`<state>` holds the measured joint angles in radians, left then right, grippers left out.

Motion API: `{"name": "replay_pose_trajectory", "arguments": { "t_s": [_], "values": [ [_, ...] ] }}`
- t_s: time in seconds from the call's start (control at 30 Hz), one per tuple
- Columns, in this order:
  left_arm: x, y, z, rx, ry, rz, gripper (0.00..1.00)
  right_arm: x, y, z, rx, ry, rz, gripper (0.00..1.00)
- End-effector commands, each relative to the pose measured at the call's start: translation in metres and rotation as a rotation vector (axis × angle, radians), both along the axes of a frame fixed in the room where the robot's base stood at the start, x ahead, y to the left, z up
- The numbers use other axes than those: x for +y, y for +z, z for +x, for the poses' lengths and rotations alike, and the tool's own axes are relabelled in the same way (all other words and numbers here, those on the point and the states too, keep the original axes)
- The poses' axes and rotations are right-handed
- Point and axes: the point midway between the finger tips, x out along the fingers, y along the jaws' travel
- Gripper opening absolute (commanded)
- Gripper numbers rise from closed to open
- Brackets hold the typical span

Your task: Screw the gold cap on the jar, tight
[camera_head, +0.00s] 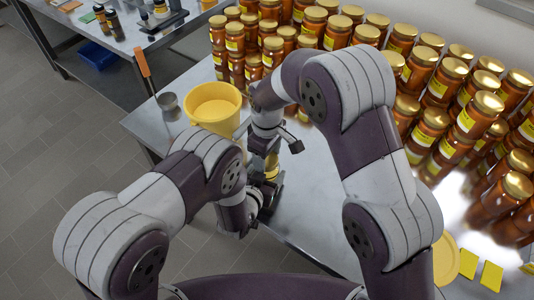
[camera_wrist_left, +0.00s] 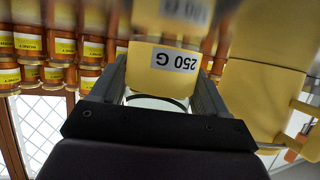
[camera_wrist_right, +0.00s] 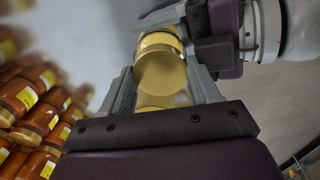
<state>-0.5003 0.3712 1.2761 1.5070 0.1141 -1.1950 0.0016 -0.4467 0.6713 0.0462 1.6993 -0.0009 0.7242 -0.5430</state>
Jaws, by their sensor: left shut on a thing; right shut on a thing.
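The jar (camera_wrist_left: 160,68), with a yellow label reading 250 G, is between the fingers of my left gripper (camera_wrist_left: 158,88), which is shut on it. In the head view the jar (camera_head: 271,168) shows as a small yellow piece, partly hidden by my grippers. The gold cap (camera_wrist_right: 162,72) is a round gold disc between the fingers of my right gripper (camera_wrist_right: 163,92), which is shut on it. In the head view my right gripper (camera_head: 266,150) is directly above my left gripper (camera_head: 268,190). The cap looks in line with the jar; I cannot tell whether its thread is engaged.
Many gold-capped amber jars (camera_head: 430,125) crowd the back and right of the steel table (camera_head: 310,195). A yellow tub (camera_head: 213,103), a metal cup (camera_head: 168,103) and an orange-handled tool (camera_head: 145,70) stand at left. Yellow cards (camera_head: 491,275) and a yellow disc (camera_head: 446,258) lie front right.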

Motion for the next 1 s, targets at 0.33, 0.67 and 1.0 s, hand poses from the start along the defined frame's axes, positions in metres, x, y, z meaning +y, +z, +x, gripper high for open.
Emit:
{"name": "replay_pose_trajectory", "arguments": {
  "t_s": [0.33,0.67,1.0],
  "values": [
    [0.000,0.000,0.001,0.001,0.002,0.000,0.20,0.001,-0.006,-0.003,-0.021,-0.001,-0.016,0.28],
    [0.000,0.001,0.001,-0.002,0.001,-0.001,0.20,0.001,-0.012,-0.005,-0.042,0.001,-0.029,0.28],
    [-0.001,0.002,0.002,-0.005,0.002,-0.004,0.20,0.001,-0.013,-0.006,-0.040,0.001,-0.031,0.28]
  ]
}}
